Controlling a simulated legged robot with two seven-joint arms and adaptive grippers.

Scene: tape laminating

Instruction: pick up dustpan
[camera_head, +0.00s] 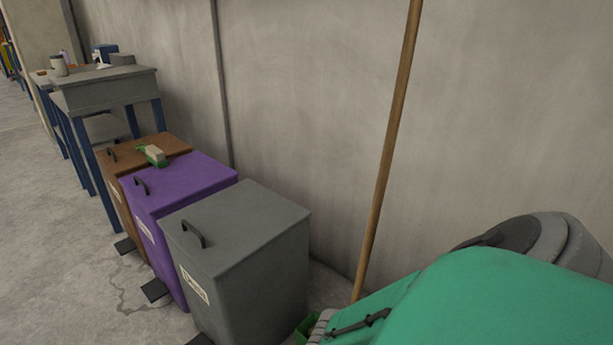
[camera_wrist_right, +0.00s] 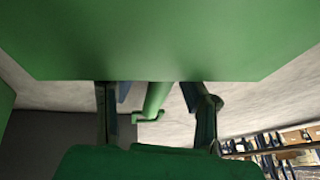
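In the head view a small piece of a green object (camera_head: 308,327), likely the dustpan, shows low beside the grey bin, mostly hidden behind my green right arm. In the right wrist view a broad green surface, likely the dustpan's pan (camera_wrist_right: 160,40), fills the top. A green handle with a hooked end (camera_wrist_right: 157,98) shows between the two dark fingers of my right gripper (camera_wrist_right: 155,105). The fingers are apart, with gaps on both sides of the handle. Whether they touch the dustpan is hidden. My left gripper is in neither view.
A grey bin (camera_head: 240,230), purple bin (camera_head: 190,185) and brown bin (camera_head: 150,142) stand along the wall. A green and whitish item (camera_head: 153,155) lies on the brown bin. A wooden pole (camera_head: 388,150) leans by the wall. A workbench (camera_head: 105,92) stands beyond; floor at left is clear.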

